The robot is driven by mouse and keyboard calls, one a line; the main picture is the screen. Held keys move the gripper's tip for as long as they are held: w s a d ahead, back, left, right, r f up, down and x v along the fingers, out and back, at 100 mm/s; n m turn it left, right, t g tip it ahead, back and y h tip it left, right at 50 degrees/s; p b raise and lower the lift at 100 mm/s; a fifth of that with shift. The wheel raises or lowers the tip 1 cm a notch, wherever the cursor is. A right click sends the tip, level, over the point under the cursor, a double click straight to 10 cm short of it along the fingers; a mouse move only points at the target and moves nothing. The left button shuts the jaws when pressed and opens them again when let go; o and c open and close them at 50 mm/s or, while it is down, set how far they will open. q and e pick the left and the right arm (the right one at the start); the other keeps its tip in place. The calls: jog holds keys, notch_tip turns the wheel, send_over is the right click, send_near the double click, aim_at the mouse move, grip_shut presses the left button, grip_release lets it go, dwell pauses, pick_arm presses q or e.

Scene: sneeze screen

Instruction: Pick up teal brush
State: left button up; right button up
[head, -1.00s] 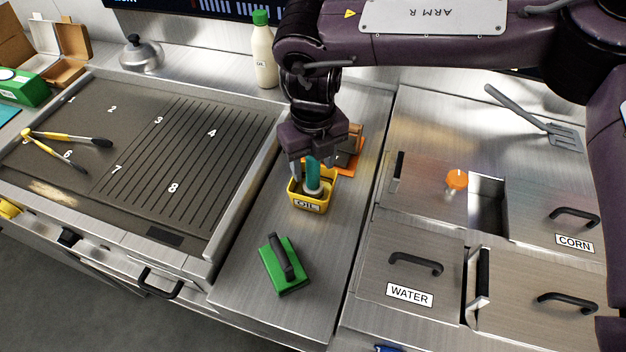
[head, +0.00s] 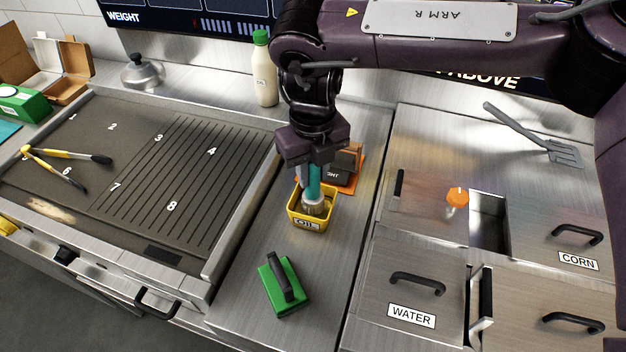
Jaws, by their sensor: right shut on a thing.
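The teal brush (head: 314,184) stands upright with its teal handle up. Its lower end is inside the yellow box labelled OIL (head: 306,224) on the steel counter, right of the griddle. My right gripper (head: 313,170) points down from above and is shut on the brush's handle. The bristles are partly hidden by the box's rim. My left gripper does not show.
An orange and dark weight press (head: 344,168) stands close behind the box. A green-based scrubber (head: 284,285) lies in front. The griddle (head: 130,160) with yellow tongs (head: 66,160) is left; lidded bins (head: 412,290) and a spatula (head: 540,138) are right. An oil bottle (head: 264,75) stands behind.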

notch_tip(320, 180, up, 17)
jog(key=p, duration=0.1)
dwell(1.8)
